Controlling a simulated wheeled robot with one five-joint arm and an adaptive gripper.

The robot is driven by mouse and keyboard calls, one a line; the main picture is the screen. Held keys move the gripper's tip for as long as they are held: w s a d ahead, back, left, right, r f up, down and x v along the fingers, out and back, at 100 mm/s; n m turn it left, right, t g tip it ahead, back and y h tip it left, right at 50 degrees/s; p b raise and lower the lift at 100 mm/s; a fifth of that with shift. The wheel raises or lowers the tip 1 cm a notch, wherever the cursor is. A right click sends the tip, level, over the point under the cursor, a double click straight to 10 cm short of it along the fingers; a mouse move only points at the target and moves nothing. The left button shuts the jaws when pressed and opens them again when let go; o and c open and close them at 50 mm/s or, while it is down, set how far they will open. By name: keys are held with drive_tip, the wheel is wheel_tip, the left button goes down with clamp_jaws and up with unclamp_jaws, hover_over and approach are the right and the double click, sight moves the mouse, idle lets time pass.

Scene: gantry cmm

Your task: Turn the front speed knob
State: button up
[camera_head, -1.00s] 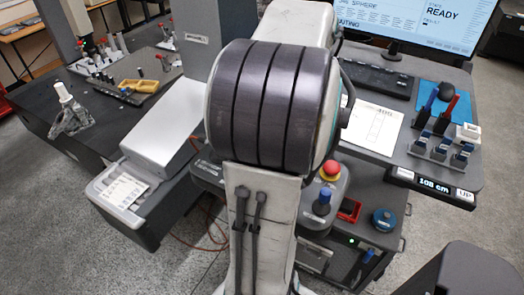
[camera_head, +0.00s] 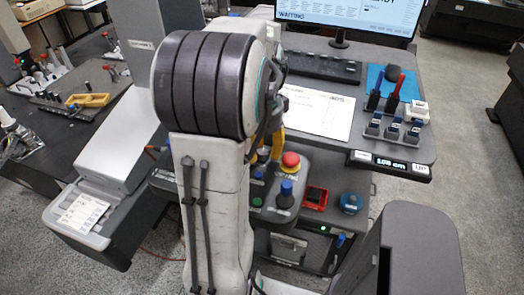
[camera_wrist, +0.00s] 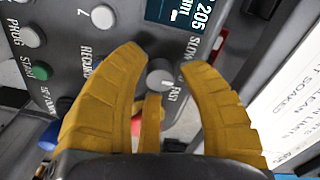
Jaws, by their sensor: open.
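The front speed knob (camera_wrist: 161,76) is a small grey round knob with a pale mark, beside the printed words SLOW and FAST in the wrist view. My gripper (camera_wrist: 160,60) is open there, with yellow-brown fingers on either side of the knob. A gap shows between each fingertip and the knob; its depth is hard to judge. A third yellow-brown part stands between the fingers, just below the knob in the picture. In the head view my gripper (camera_head: 274,145) is partly behind my arm, over the control box, and the knob is hidden.
On the control box, a red mushroom button (camera_head: 290,160) and a blue-topped stick (camera_head: 286,192) stand close to my gripper. A green button (camera_wrist: 40,71) and a display (camera_wrist: 178,10) are near the fingers. A keyboard (camera_head: 318,67) and paper (camera_head: 315,112) lie behind.

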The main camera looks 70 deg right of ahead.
drive_tip(key=shift+f, duration=0.25)
drive_tip(key=shift+o, duration=0.4)
clamp_jaws()
